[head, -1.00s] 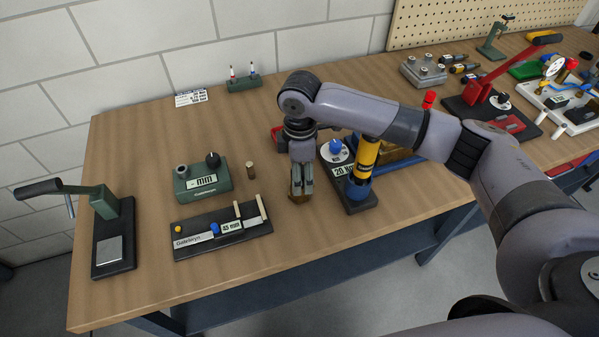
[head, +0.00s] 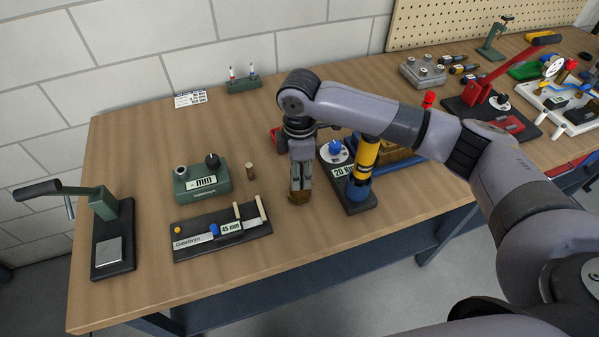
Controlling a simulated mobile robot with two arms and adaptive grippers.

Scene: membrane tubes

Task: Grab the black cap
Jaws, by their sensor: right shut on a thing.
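My right gripper (head: 299,192) points straight down over the middle of the bench. It is shut on a small brown piece (head: 298,198) at its fingertips, low near the bench top. The fingers hide part of this piece. My left gripper is not in view.
A dark measuring board (head: 200,249) lies in front. A green lever press (head: 110,240) stands at the left. A black-based device with a blue knob (head: 334,147) is close to the gripper's right.

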